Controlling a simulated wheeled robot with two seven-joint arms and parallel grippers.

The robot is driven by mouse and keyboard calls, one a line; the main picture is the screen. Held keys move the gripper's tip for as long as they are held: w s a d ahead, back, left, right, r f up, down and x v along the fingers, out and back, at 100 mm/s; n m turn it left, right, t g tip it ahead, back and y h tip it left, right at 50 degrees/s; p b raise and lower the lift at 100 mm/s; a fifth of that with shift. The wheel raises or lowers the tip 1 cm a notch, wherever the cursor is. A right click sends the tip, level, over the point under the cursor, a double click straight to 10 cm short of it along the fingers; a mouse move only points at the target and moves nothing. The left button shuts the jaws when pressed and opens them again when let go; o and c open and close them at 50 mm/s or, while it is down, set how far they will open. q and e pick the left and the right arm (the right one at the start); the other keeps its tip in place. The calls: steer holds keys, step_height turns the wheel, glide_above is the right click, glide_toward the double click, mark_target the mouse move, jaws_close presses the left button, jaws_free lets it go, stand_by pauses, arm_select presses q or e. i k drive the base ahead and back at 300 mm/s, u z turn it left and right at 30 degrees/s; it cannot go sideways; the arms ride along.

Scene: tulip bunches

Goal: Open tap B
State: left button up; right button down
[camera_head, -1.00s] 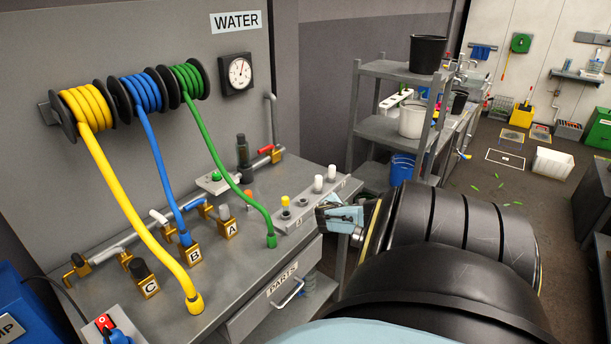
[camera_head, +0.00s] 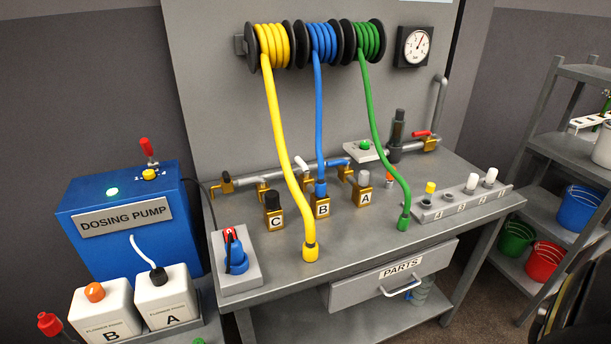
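A brass block labelled B (camera_head: 322,208) stands on the grey bench, with the blue hose (camera_head: 319,130) ending in its top. Behind it runs a grey pipe with small brass valves. One valve (camera_head: 308,182) near block B has a white lever (camera_head: 302,164) beside it. A blue lever (camera_head: 339,163) lies a little to the right, by the valve behind block A. I cannot tell which positions these levers mean, and the yellow hose hides part of the pipe. Neither of my grippers shows; only a dark part of my arm is at the lower right edge.
The yellow hose (camera_head: 285,150) and green hose (camera_head: 378,135) hang down onto the bench around blocks C (camera_head: 274,220) and A (camera_head: 361,197). A blue dosing pump (camera_head: 130,222) stands left. The bench front (camera_head: 355,262) is bare. A shelf (camera_head: 570,150) stands right.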

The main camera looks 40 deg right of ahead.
mark_target(301, 163)
steer(key=u, duration=0.1)
steer(key=k, duration=0.4)
steer(key=z, duration=0.9)
steer(key=i, duration=0.65)
steer(key=u, duration=0.1)
